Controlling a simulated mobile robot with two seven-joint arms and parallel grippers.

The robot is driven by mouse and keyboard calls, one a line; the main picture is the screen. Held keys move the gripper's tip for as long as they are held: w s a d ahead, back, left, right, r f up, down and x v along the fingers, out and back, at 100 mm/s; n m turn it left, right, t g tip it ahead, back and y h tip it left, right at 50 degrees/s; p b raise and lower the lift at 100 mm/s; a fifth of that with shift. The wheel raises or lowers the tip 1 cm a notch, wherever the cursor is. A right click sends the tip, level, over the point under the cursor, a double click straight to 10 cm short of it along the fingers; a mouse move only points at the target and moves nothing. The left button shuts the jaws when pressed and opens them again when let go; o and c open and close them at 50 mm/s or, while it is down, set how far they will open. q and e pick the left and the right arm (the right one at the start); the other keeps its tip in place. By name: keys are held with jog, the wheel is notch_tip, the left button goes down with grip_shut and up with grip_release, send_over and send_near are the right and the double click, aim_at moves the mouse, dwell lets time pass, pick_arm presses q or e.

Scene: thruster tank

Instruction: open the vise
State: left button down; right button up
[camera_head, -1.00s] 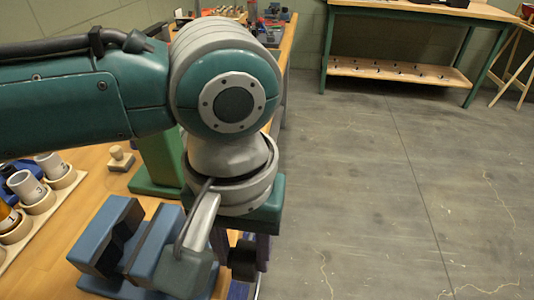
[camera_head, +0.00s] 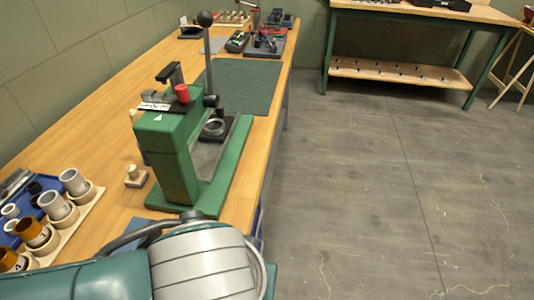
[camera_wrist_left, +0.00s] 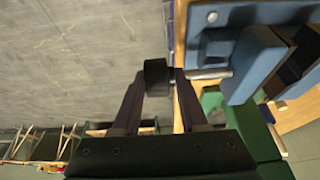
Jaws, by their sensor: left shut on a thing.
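The blue vise (camera_wrist_left: 240,60) is at the upper right of the left wrist view, mounted at the bench edge. A thin metal rod joins it to a dark round handle knob (camera_wrist_left: 155,78). My left gripper (camera_wrist_left: 160,76) has its two purple fingers at either side of this knob and is shut on it. In the head view, my arm hides the gripper and nearly all of the vise; only a blue sliver of the vise (camera_head: 138,228) shows. The vise jaw gap is only partly visible. My right gripper is not in view.
A green press (camera_head: 175,160) with an upright lever stands on the wooden bench just beyond my arm. A rack of cups (camera_head: 60,210) and a small wooden stamp (camera_head: 135,176) are at the left. The floor (camera_head: 380,190) to the right is clear.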

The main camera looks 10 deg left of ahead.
pick_arm(q)
jog(key=shift+s+d+t, duration=0.25)
jog(key=shift+d+t, duration=0.05)
jog(key=shift+t, duration=1)
jog(key=c, duration=0.9)
grip_release()
jog(key=o, duration=0.3)
jog(key=shift+d, duration=0.1)
jog(key=shift+w+f, duration=0.1)
jog(key=p+v, duration=0.2)
jog(key=v, duration=0.8)
